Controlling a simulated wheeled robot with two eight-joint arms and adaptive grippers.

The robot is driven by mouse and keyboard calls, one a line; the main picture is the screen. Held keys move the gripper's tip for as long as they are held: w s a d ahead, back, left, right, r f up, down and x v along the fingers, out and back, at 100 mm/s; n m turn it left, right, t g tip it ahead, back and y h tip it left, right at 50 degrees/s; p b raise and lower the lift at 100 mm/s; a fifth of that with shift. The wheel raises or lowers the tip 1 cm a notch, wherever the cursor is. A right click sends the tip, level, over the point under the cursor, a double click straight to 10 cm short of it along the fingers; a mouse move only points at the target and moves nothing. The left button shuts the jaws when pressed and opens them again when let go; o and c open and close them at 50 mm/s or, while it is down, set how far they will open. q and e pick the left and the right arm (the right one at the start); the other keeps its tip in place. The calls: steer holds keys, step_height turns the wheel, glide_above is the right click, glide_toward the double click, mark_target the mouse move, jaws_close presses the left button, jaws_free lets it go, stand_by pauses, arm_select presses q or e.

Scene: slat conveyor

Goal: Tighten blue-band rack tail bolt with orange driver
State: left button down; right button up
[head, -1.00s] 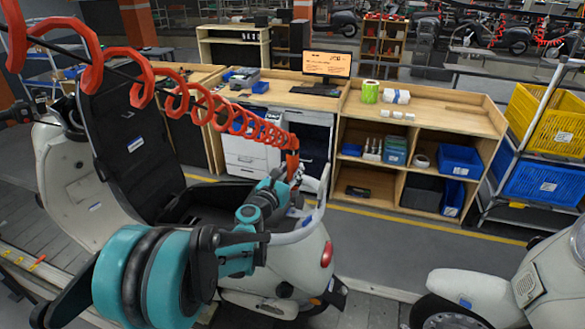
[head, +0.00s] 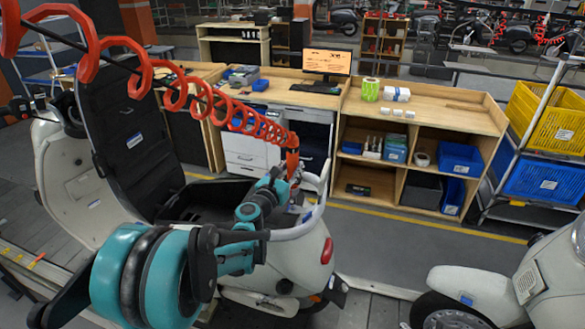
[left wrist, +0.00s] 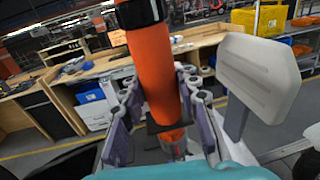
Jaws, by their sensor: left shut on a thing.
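The orange driver (head: 292,160) hangs upright at the end of a red coiled hose (head: 200,103). My left gripper (head: 287,186) is shut around its body, over the tail of the pale scooter (head: 312,255). In the left wrist view the driver (left wrist: 155,75) stands between my two fingers (left wrist: 158,112), its lower end pointing down. The pale rack rail (head: 300,232) curves around the scooter's tail below the gripper. A pale rounded pad (left wrist: 258,75) stands close right of the driver. My arm partly hides the rack; I cannot make out the bolt or the blue band. My right gripper is not in view.
The scooter's black seat (head: 130,135) is raised at the left. A second pale scooter (head: 480,295) stands at the right. Wooden benches (head: 430,112) and a cart with yellow (head: 550,118) and blue crates stand behind, across a clear floor strip.

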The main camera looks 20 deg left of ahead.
arm_select(q)
steer(key=shift+f+b, duration=0.9)
stand_by(1.2)
steer(key=shift+f+b, duration=0.1)
steer(key=shift+b, duration=0.2)
stand_by(0.3)
steer(key=shift+f+b, duration=0.35)
steer(key=shift+b, duration=0.3)
stand_by(0.6)
steer(key=shift+r, duration=0.2)
stand_by(0.6)
steer(key=shift+w, duration=0.15)
stand_by(1.1)
